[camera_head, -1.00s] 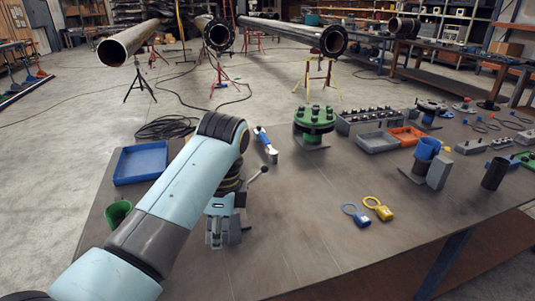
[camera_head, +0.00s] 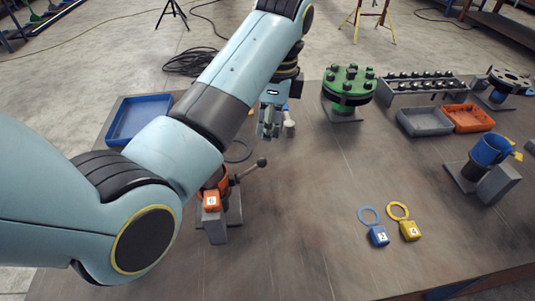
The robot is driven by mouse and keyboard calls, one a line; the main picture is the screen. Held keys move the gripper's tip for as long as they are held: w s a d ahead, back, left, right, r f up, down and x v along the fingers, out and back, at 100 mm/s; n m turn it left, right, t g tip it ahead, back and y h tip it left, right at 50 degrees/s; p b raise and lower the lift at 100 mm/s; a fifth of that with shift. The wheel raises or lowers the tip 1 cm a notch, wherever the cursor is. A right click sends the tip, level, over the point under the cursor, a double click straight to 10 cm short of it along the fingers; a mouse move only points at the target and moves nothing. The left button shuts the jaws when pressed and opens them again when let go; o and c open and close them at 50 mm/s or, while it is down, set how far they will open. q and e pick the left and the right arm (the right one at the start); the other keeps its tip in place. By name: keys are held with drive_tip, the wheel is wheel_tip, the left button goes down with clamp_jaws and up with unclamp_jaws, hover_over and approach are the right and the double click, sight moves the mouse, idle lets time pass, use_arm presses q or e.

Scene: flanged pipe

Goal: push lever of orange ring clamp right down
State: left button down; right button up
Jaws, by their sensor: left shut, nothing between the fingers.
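The orange ring clamp (camera_head: 210,199) stands on a grey stand at left of centre on the table, partly hidden by my left arm. A tag with a number sits on its front. Its lever (camera_head: 248,170) slants up to the right and ends in a dark ball knob. My left gripper (camera_head: 268,134) is shut and empty and points down. In the picture it is just above the knob and apart from it; I cannot tell its height. My right gripper is not in view.
A blue tray (camera_head: 139,120) lies at the left. A green flange (camera_head: 348,86) with bolts stands behind to the right. A blue ring tag (camera_head: 378,235) and a yellow one (camera_head: 410,229) lie at front right. The table's middle is clear.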

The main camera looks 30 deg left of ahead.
sight(266, 161)
use_arm(q)
wheel_tip(266, 161, down, 3)
drive_tip(key=shift+s+a+f, duration=0.1)
drive_tip(key=shift+a, duration=0.05)
wheel_tip(266, 161, down, 3)
drive_tip(key=shift+a+r, duration=0.15)
drive_tip(key=shift+s+f, duration=0.1)
drive_tip(key=shift+f, duration=0.45)
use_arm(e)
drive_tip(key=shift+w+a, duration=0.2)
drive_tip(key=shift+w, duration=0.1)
use_arm(q)
drive_tip(key=shift+f+b, duration=0.75)
drive_tip(key=shift+f, duration=1.5)
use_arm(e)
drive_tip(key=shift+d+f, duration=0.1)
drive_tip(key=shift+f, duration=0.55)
use_arm(q)
drive_tip(key=shift+r, duration=0.1)
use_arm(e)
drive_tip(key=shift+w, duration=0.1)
